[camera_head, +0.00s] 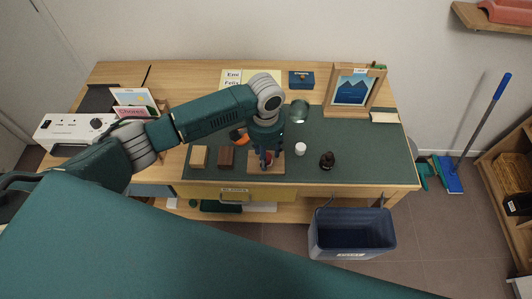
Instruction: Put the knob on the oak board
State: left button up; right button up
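My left gripper (267,160) points straight down over a light brown wooden board (277,171) on the green desk mat. A small reddish thing, possibly the knob, shows between or just behind its fingertips. The fingers hide most of it, so I cannot tell whether they grip it or whether it touches the board. A pale wooden block (198,157) and a dark brown block (226,157) stand left of the board. I cannot tell for sure which piece is oak. My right gripper is out of view.
A small white jar (300,149) and a dark bottle-like object (327,160) stand right of the board. A glass (299,111) and a framed picture (351,90) are farther back. A blue bin (351,236) stands on the floor in front. The mat's right side is clear.

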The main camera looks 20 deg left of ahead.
pick_arm(q)
jog(key=shift+r, duration=0.1)
notch_tip(320, 180, up, 12)
jog(key=b, duration=0.1)
dwell(0.5)
dwell(0.4)
